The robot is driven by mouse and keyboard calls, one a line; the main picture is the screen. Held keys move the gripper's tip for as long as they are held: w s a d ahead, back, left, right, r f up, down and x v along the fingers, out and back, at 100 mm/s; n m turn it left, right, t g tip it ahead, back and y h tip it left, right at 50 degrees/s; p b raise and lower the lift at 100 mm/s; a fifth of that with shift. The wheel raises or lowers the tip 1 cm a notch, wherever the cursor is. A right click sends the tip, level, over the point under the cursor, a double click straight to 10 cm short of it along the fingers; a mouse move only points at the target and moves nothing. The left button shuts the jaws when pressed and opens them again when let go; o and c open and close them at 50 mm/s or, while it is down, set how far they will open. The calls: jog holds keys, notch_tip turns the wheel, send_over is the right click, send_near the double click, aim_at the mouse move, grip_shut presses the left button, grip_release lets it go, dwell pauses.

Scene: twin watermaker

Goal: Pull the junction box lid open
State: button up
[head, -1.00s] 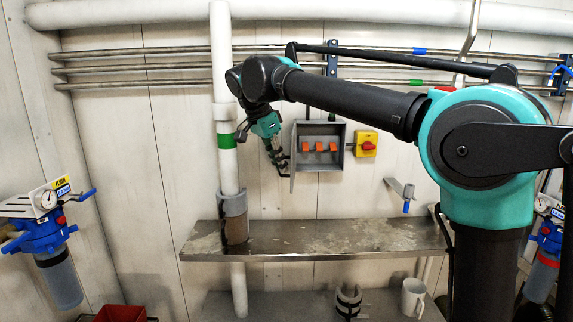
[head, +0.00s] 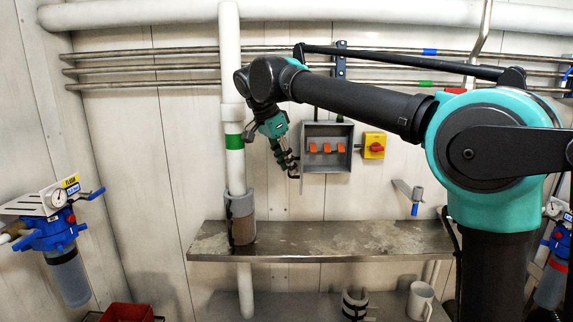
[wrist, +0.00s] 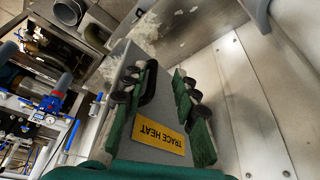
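The grey junction box (head: 326,164) is on the wall, its front open and orange switches showing inside. Its lid (head: 301,173) stands out from the box's left side, nearly edge-on in the head view. In the wrist view the lid (wrist: 163,120) is a grey panel with a yellow TRACE HEAT label and a black handle (wrist: 149,82). My gripper (head: 287,162) is just left of the lid. In the wrist view my gripper (wrist: 164,72) has its green-padded fingers apart, the lid face showing between them. The handle is beside the left finger; contact is unclear.
A yellow switch with a red knob (head: 374,146) is right of the box. A white vertical pipe (head: 233,170) stands left of my gripper.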

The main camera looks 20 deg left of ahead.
jog(key=v, duration=1.2)
jog(key=shift+d, duration=0.1)
